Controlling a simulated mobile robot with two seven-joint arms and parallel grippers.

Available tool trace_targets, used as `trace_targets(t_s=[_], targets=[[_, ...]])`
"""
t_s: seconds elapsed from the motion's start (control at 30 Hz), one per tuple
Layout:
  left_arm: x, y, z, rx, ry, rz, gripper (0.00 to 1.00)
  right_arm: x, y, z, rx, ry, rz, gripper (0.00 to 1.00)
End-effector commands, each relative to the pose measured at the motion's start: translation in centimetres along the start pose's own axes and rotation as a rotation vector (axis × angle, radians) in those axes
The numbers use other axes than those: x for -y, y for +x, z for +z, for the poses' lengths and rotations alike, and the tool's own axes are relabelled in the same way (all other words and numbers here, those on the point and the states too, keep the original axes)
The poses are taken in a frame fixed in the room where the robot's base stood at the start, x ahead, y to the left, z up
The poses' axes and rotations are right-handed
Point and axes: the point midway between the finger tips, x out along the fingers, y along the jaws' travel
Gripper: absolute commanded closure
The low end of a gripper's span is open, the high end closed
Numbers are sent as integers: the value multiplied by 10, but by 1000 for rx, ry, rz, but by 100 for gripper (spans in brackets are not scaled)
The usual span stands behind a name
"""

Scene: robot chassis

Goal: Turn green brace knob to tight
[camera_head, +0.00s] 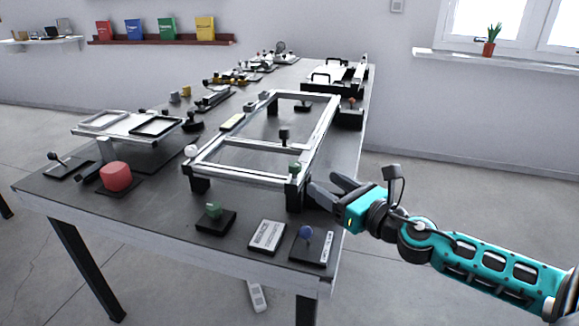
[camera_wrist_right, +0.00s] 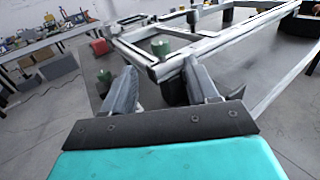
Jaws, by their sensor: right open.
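A silver rectangular frame (camera_head: 243,148) stands raised on dark supports on the dark table. A green knob (camera_head: 295,168) sits at its near right corner; it also shows in the right wrist view (camera_wrist_right: 160,47), above and beyond the fingertips. A second green knob (camera_head: 213,209) stands on a small dark block on the table, left of the fingers in the right wrist view (camera_wrist_right: 104,76). My right gripper (camera_head: 328,186) is open and empty beside the frame's near right corner, its fingers pointing toward it (camera_wrist_right: 161,76). My left gripper is out of view.
A blue knob (camera_head: 306,232) on a labelled plate and a white-labelled block (camera_head: 267,236) lie near the table's front edge. A red block (camera_head: 116,176) and a raised tray (camera_head: 122,128) stand left. The floor right of the table is clear.

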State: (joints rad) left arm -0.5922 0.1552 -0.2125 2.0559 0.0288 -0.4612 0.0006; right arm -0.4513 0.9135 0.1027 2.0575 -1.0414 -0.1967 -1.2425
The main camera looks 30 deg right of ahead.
Motion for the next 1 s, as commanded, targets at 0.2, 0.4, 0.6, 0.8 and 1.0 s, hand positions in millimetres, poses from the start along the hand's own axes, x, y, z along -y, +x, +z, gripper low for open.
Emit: trace_targets(t_s=[0.2, 0.4, 0.6, 0.8, 1.0], targets=[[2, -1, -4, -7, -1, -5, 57, 1, 26, 2, 3, 0, -1, 41], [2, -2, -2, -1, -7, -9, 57, 1, 48, 2, 2, 3, -2, 41], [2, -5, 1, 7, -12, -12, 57, 2, 72, 1, 2, 4, -3, 41], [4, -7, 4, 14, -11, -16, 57, 1, 94, 1, 2, 3, -2, 41], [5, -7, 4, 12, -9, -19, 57, 1, 107, 0, 0, 4, -1, 41]])
